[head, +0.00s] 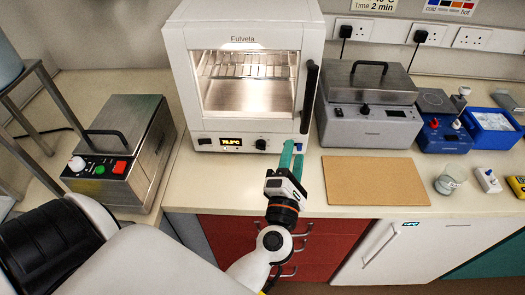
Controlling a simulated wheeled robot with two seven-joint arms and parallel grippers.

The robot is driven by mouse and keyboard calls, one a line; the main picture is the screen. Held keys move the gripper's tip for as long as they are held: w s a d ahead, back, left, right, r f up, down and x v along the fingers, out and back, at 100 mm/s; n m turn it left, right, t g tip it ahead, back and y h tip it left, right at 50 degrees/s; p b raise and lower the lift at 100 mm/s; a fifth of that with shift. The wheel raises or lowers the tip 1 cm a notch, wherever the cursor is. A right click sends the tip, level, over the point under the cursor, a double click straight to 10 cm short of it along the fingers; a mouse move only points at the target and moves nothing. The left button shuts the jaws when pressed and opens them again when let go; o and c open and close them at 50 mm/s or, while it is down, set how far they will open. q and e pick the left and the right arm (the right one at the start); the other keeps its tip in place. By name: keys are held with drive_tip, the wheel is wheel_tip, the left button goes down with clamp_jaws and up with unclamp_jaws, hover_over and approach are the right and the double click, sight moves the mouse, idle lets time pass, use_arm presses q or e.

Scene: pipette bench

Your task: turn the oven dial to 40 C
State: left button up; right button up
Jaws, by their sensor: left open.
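The white oven (181,75) stands at the back of the bench, its glass door shut and its chamber lit. On its lower front panel are a small lit display (231,142), with amber digits that look like the seventies in °C, and the black oven dial (261,144) to its right. My left gripper (290,153) has teal fingers and is in front of the panel's right end, to the right of the dial and apart from it in the picture. It is open and nothing shows between its fingers. My right gripper is not in view.
A steel-lidded box (140,140) with a white knob and buttons stands left. Right of the oven are a grey lidded bath (368,122), a blue device (442,134) and a blue tray (491,130). A bare tan board (374,181) and a glass beaker (447,183) lie nearer the front edge.

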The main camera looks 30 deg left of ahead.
sight(261, 149)
use_arm(q)
drive_tip(key=s+a+f+n+g+y, duration=0.35)
drive_tip(key=f+n+g, duration=0.35)
drive_tip(key=n, duration=0.4)
drive_tip(key=shift+g+h, duration=0.35)
drive_tip(key=shift+g, duration=0.35)
drive_tip(key=b+x, duration=0.1)
drive_tip(key=x, duration=0.2)
drive_tip(key=b+x, duration=0.1)
drive_tip(key=x, duration=0.3)
drive_tip(key=b+x, duration=0.1)
drive_tip(key=x, duration=0.2)
drive_tip(key=shift+w+a+r, duration=0.3)
drive_tip(key=shift+a, duration=0.1)
drive_tip(key=shift+w+a+f, duration=0.1)
drive_tip(key=shift+w+a, duration=0.35)
drive_tip(key=shift+c, duration=0.6)
drive_tip(key=c, duration=0.9)
